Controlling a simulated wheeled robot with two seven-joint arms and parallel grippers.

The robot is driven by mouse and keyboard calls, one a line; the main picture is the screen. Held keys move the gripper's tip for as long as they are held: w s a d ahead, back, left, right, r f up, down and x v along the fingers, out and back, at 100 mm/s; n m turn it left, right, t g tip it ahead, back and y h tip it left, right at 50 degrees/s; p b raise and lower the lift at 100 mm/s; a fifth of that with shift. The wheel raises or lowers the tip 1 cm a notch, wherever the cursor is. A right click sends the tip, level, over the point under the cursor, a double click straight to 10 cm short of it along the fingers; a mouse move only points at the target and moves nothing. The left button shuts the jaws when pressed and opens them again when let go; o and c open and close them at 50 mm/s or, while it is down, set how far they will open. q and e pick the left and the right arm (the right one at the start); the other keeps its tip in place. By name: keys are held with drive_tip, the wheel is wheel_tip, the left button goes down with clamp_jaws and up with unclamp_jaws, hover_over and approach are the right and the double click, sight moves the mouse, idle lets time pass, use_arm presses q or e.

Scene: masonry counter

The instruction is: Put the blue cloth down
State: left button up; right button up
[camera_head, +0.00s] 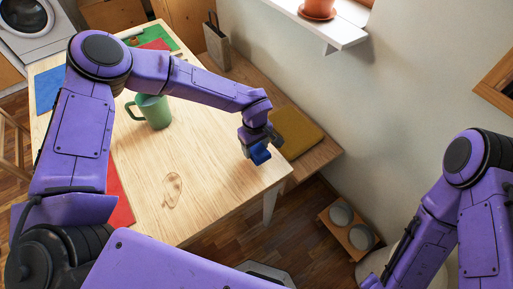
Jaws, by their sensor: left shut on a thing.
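The blue cloth (260,155) is a small, bunched blue piece just below my left gripper (255,146). My left gripper is shut on it, above the right edge of the wooden table (205,195). I cannot tell whether the cloth touches the table. My right arm comes in at the lower right, but its gripper is out of the picture.
Red mats, a blue mat and a green mat lie toward the left and back. A bench (318,158) with a yellow cushion (298,134) stands right of the table. The table's middle front is clear.

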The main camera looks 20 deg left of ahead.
sight(256, 151)
use_arm(q)
drive_tip(key=f+p, duration=0.2)
drive_tip(key=f, duration=0.1)
drive_tip(key=shift+w+f, duration=0.1)
drive_tip(key=shift+w, duration=0.2)
drive_tip(key=shift+f, duration=0.35)
drive_tip(key=shift+w+f, duration=0.1)
drive_tip(key=shift+f, duration=0.1)
drive_tip(key=o, duration=0.9)
drive_tip(key=shift+o, duration=0.2)
